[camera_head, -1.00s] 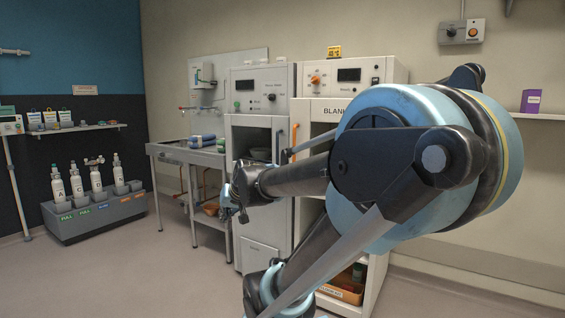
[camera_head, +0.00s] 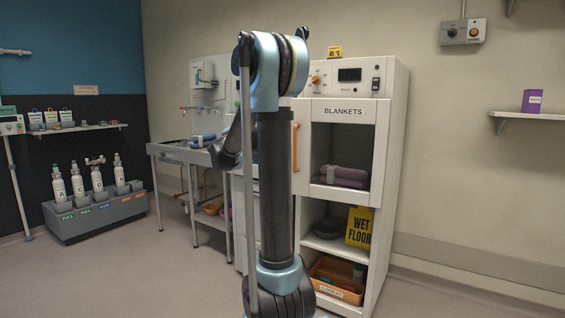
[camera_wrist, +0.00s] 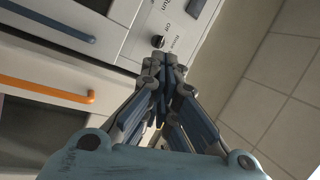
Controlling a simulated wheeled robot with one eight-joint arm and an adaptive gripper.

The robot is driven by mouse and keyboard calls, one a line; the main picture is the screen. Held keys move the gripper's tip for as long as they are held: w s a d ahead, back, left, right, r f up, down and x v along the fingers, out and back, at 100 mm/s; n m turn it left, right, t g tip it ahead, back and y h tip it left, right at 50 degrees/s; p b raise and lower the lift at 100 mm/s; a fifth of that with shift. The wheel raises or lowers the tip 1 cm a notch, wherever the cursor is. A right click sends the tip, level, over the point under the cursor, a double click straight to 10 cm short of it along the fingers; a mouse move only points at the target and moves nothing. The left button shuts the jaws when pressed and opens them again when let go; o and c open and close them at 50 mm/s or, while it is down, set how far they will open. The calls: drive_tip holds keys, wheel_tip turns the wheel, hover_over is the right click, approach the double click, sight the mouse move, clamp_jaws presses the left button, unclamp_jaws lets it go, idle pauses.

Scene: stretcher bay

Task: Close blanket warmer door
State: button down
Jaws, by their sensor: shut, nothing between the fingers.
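The blanket warmer (camera_head: 343,112), a white cabinet labelled BLANKETS, stands right of my raised arm in the head view. Its upper compartment is open, with folded dark pink blankets (camera_head: 343,176) inside. The door's orange handle (camera_head: 294,147) stands upright on a narrow white panel left of the opening; my arm partly hides that side. In the wrist view, my gripper (camera_wrist: 165,65) is shut and empty, near a black knob on a white control panel. The orange handle (camera_wrist: 45,90) lies to its left, apart from the fingers. I cannot make out my fingertips in the head view.
A second cabinet with a blue handle (camera_wrist: 45,22) is mostly hidden behind my arm. A yellow wet floor sign (camera_head: 359,227) and an orange bin (camera_head: 337,280) sit on the lower shelves. A metal table (camera_head: 185,153) stands left. Floor at right is clear.

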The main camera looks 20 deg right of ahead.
drive_tip(key=s+d+f+m+g+h, duration=0.1)
drive_tip(key=d+f+m+g+h, duration=0.25)
drive_tip(key=f+m+g, duration=0.4)
drive_tip(key=s+d+f+m+g+h, duration=0.1)
drive_tip(key=d+f+m+g+h, duration=0.25)
drive_tip(key=f+m+g, duration=0.45)
drive_tip(key=w+d+f+g, duration=0.1)
drive_tip(key=w+d, duration=0.3)
drive_tip(key=d, duration=0.8)
drive_tip(key=shift+d+n+y, duration=0.35)
drive_tip(key=shift+n+y, duration=0.05)
drive_tip(key=shift+n, duration=0.05)
drive_tip(key=w+d+m+g, duration=0.1)
drive_tip(key=w+d+g, duration=0.1)
drive_tip(key=w+d, duration=0.5)
drive_tip(key=shift+w+d, duration=0.25)
drive_tip(key=shift+w, duration=0.7)
drive_tip(key=shift+s, duration=0.1)
